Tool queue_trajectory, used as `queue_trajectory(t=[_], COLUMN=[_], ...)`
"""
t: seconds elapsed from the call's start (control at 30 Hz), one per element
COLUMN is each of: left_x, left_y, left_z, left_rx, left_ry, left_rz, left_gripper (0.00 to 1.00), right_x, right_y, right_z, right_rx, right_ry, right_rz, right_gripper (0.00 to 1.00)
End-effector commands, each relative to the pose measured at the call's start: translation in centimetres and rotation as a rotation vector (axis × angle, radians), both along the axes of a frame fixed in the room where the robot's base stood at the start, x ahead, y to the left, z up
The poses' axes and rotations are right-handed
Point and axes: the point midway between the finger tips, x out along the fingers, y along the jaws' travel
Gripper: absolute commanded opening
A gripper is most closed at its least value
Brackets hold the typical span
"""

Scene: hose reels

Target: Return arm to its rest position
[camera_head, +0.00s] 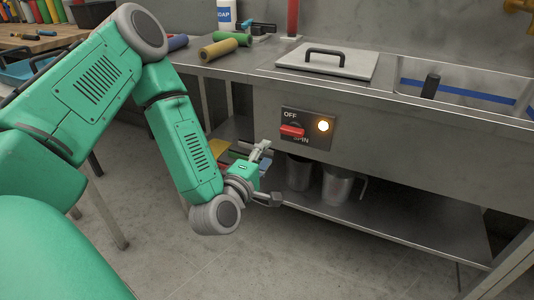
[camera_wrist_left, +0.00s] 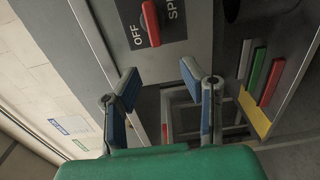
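My left arm is green with grey joints and reaches in from the left in the head view. Its gripper (camera_head: 270,174) is in front of the steel bench, just below and left of the switch panel (camera_head: 306,139). In the left wrist view the gripper (camera_wrist_left: 160,82) has its two blue-padded fingers spread apart with nothing between them. The red switch knob (camera_head: 291,131) is apart from the fingers; it also shows in the wrist view (camera_wrist_left: 150,24), beyond the fingertips, between the words OFF and SPIN. My right gripper is not in view.
The steel bench (camera_head: 440,148) has a lit lamp (camera_head: 323,126) on its panel, a handled lid (camera_head: 326,60) and an open basin on top. Metal jugs (camera_head: 338,185) stand on its lower shelf (camera_head: 410,223). Coloured rolls (camera_head: 219,49) lie at the back. Floor in front is clear.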

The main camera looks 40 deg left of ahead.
Motion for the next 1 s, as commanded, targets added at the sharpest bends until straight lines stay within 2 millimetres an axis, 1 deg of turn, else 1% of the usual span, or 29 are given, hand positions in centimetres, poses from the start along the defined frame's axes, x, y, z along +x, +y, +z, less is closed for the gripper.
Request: queue_trajectory(t=[0.3,0.37,0.47,0.5,0.57,0.6,0.67,0.7,0.77,0.8,0.9,1.0], left_x=[0.0,-0.1,-1.1,-2.1,-4.4,-6.5,-10.1,-12.6,-16.5,-18.7,-23.3,-26.1], left_y=[-0.2,-1.1,-4.1,-5.7,-8.0,-9.3,-10.6,-11.0,-11.1,-10.9,-10.0,-9.2], left_z=[-0.1,-0.5,-2.6,-3.9,-6.1,-7.7,-9.6,-10.7,-11.7,-12.1,-12.4,-12.3], left_rx=[0.008,0.039,0.168,0.248,0.392,0.494,0.647,0.742,0.869,0.943,1.075,1.146], left_ry=[0.012,0.055,0.225,0.323,0.49,0.604,0.764,0.863,0.992,1.065,1.202,1.279], left_rz=[-0.008,-0.038,-0.161,-0.239,-0.381,-0.486,-0.649,-0.757,-0.915,-1.009,-1.208,-1.332], left_gripper=[0.36,0.36,0.36,0.36,0.36,0.36,0.36,0.36,0.36,0.36,0.36,0.36], right_x=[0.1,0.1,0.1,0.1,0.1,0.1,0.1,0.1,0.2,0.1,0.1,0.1], right_y=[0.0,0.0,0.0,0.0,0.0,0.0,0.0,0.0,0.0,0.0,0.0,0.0], right_z=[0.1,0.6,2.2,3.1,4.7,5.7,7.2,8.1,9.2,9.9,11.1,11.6], right_rx=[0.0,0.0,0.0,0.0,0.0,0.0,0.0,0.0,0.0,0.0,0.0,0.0], right_ry=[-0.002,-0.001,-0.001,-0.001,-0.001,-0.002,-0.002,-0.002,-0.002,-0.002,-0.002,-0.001], right_rz=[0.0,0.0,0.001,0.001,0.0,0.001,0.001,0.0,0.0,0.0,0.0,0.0], right_gripper=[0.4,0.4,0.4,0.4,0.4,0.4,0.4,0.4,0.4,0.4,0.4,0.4])
